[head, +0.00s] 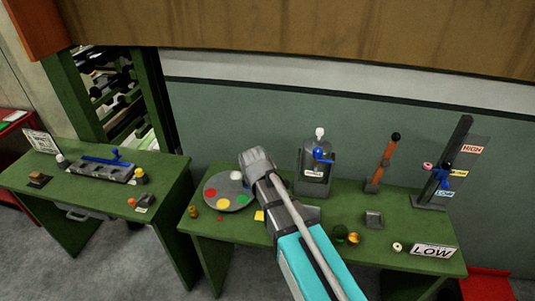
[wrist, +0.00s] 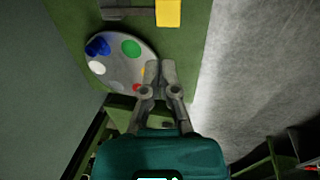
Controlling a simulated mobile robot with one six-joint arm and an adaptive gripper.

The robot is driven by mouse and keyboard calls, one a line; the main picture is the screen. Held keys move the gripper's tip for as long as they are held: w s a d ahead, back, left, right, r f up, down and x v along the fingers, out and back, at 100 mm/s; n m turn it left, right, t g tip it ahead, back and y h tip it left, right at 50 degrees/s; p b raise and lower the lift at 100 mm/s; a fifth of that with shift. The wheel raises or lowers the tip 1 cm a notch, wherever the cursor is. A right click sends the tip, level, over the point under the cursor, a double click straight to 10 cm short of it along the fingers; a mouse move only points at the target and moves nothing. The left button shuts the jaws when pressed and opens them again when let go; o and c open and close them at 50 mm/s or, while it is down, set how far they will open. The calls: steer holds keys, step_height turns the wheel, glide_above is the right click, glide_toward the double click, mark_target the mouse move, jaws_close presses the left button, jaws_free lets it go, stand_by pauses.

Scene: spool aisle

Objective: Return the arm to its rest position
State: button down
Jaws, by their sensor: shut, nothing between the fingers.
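My arm reaches from the bottom of the head view up over the right green table (head: 345,235), its grey end over the right part of a round grey disc (head: 211,204). The fingertips cannot be made out there. In the wrist view my gripper (wrist: 160,70) is shut and empty, its fingers close together. The disc (wrist: 122,74) shows beside the fingertips on their left, with blue, green, white, yellow and red spots. I cannot tell whether the fingers touch the disc.
A stand with a blue handle (head: 322,155), an orange lever (head: 383,163) and a post with HIGH and LOW labels (head: 454,160) stand along the table's back. A LOW sign (head: 433,251) is front right. A second green table (head: 165,190) stands left, with a gap between.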

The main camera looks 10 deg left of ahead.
steer(key=shift+d, duration=0.1)
steer(key=s+d+f+m+g+b, duration=0.1)
steer(key=s+d+m, duration=0.3)
steer(key=d+m, duration=0.4)
steer(key=s+d+f+m+g+b, duration=0.1)
steer(key=s+d+m, duration=0.3)
steer(key=d+m, duration=0.5)
steer(key=shift+d+f+b, duration=0.5)
steer(key=shift+d+f, duration=0.2)
steer(key=shift+d, duration=4.7)
steer(key=shift+a, duration=0.1)
